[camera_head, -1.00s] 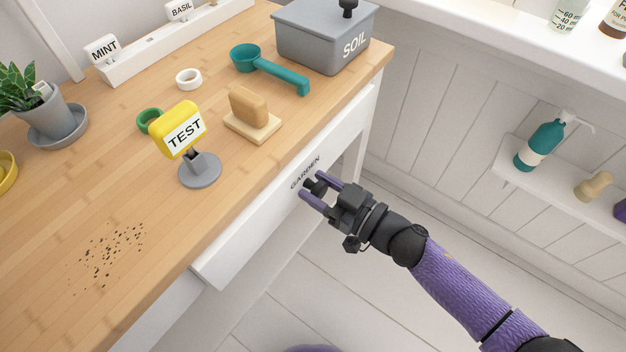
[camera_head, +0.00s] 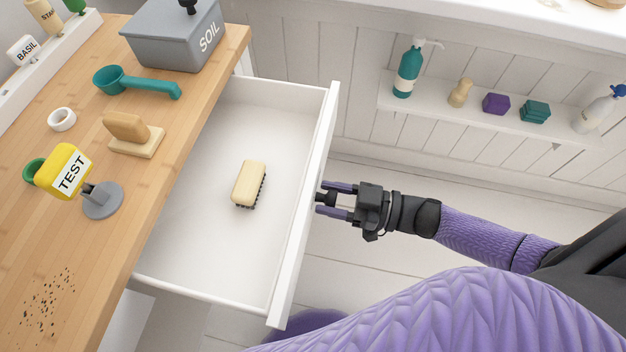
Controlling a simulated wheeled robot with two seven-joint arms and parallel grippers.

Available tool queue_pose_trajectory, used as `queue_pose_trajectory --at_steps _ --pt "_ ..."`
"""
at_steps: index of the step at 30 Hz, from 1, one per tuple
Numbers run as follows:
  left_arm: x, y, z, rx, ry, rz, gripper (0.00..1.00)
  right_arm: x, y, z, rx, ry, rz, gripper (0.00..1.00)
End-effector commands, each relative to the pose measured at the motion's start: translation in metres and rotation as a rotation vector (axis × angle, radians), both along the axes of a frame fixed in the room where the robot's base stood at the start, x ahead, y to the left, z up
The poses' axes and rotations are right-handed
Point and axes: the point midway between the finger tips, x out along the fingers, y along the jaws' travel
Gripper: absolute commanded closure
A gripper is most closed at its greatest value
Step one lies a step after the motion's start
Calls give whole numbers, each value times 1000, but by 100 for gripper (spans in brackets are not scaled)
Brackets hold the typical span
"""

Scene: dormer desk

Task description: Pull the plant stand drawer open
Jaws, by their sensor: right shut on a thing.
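The white drawer (camera_head: 205,225) of the wooden-topped stand (camera_head: 190,125) is pulled far out, and its inside shows. A brush (camera_head: 249,184) with a cream back and dark bristles lies on the drawer floor. My right gripper (camera_head: 322,199) is at the outer side of the drawer front (camera_head: 302,225). It is shut on the dark drawer knob (camera_head: 324,198), which the fingers partly hide. The GARDEN label on the front is out of sight from this angle. My left gripper is not in view.
On the top stand a yellow TEST sign (camera_head: 64,171), a wooden block brush (camera_head: 132,134), a teal scoop (camera_head: 137,83), a white ring (camera_head: 62,119) and a grey SOIL box (camera_head: 174,35). Dark crumbs (camera_head: 47,308) lie near the front. A wall shelf (camera_head: 480,110) holds bottles and small items.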

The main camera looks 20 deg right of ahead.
Motion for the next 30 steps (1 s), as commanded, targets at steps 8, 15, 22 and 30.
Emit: queue_pose_trajectory --at_steps 8,15,22,30 --pt "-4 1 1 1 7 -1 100 -3 -5 -1 0 1 -1 100" --pt "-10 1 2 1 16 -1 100 -3 -5 -1 -1 2 -1 44" --pt "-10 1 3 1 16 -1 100 -3 -4 -1 0 1 0 14" --pt "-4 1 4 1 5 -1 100 -10 -14 0 -3 5 -1 14"
